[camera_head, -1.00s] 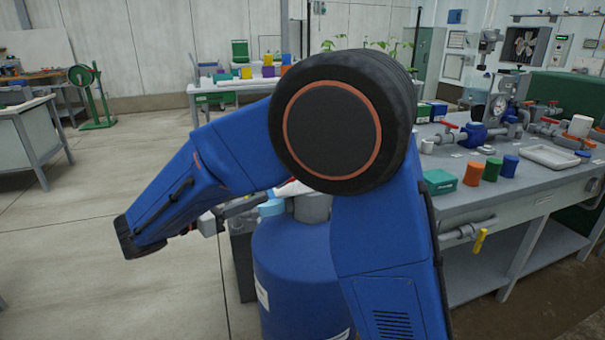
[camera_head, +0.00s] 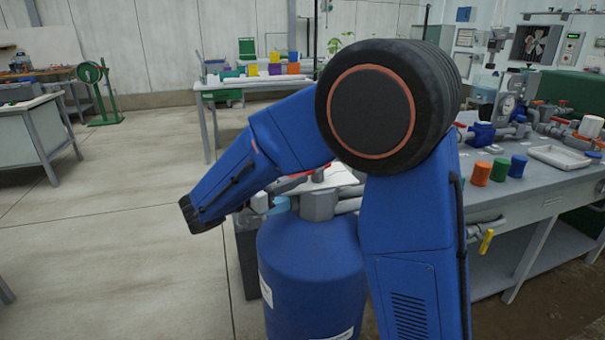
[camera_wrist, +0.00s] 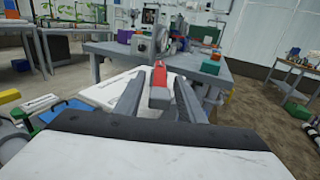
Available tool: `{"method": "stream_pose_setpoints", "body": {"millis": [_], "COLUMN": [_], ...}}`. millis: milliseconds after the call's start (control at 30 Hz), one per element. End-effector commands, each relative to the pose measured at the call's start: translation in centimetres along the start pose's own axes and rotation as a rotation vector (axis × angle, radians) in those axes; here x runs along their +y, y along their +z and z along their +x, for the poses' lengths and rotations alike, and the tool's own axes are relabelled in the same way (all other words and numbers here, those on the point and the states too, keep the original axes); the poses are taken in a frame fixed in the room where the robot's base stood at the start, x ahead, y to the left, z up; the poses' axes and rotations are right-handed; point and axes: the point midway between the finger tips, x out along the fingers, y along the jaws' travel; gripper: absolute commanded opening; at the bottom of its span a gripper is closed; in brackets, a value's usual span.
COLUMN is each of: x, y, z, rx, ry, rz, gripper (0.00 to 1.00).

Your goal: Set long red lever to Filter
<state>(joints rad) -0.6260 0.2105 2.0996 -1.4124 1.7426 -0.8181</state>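The long red lever (camera_wrist: 158,76) stands between the two grey fingers of my gripper (camera_wrist: 160,88) in the wrist view. My gripper is open, with a narrow gap visible on each side of the lever. A white plate with dark lettering (camera_wrist: 105,91) lies under and left of the fingers; the lettering is too small to read, so I cannot tell which position the lever marks. In the head view a strip of red (camera_head: 322,166) shows above the grey valve body (camera_head: 318,205) on the blue tank (camera_head: 312,262). My arm hides much of that area, and my gripper is not clear there.
A grey bench (camera_head: 545,190) on the right holds valves, an orange pot (camera_head: 481,173), a blue pot (camera_head: 517,166) and a white tray (camera_head: 560,157). A yellow-handled valve (camera_head: 486,241) juts from its front. The floor (camera_head: 110,250) on the left is open.

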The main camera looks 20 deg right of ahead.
Motion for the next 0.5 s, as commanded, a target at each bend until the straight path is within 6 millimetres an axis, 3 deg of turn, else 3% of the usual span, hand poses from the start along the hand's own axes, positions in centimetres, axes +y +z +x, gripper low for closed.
{"method": "stream_pose_setpoints", "body": {"millis": [200, 500], "x": [0.0, 0.0], "y": [0.0, 0.0], "z": [3.0, 4.2], "rx": [0.0, 0.001], "ry": [-0.002, 0.0], "rz": [0.001, 0.0], "gripper": [0.36, 0.36]}}
